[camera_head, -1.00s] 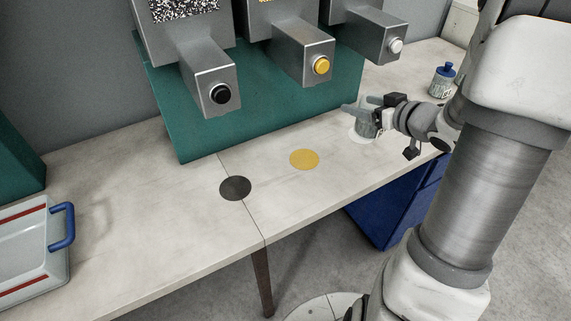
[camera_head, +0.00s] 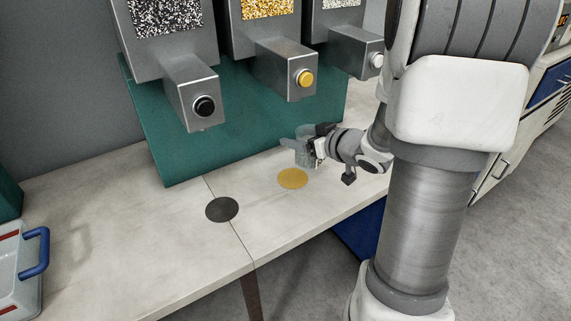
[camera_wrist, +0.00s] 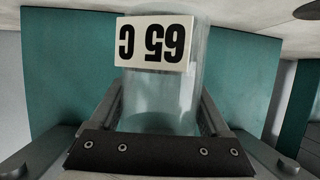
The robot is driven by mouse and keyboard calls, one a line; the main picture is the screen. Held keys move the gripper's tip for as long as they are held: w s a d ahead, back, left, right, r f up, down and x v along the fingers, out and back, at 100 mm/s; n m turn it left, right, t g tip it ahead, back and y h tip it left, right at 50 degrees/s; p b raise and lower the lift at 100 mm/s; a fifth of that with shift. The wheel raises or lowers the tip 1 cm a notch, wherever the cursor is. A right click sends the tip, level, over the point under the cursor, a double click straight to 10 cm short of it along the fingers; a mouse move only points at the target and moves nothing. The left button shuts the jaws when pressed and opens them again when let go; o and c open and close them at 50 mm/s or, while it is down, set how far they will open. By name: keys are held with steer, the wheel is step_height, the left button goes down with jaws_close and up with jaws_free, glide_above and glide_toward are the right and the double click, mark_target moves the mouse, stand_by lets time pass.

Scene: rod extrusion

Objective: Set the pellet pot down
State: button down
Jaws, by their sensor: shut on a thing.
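The pellet pot (camera_head: 303,135) is a clear, see-through vessel with a white label reading "65 C". In the wrist view the pot (camera_wrist: 162,98) sits between the two fingers, with its label upside down in the picture. No pellets show through its wall. My gripper (camera_head: 308,150) is shut on the pot, just behind and right of the yellow disc (camera_head: 293,178) on the bench. The pot appears held above the bench; the exact gap is hard to tell. A black disc (camera_head: 222,209) lies to the left.
Dispensers with a black button (camera_head: 204,106), a yellow button (camera_head: 305,78) and a white button (camera_head: 376,60) overhang the bench (camera_head: 120,240) from a green panel (camera_head: 165,150). A tray with a blue handle (camera_head: 37,252) stands at left. The bench between is clear.

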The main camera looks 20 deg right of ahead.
steer(key=w+a+f, duration=0.1)
steer(key=w+a+f+b, duration=0.1)
steer(key=a, duration=0.1)
steer(key=shift+w+f, duration=0.15)
steer(key=shift+f, duration=0.1)
steer(key=shift+f+b, duration=1.05)
steer(key=shift+f, duration=0.8)
steer(key=shift+f, duration=0.2)
jaws_free()
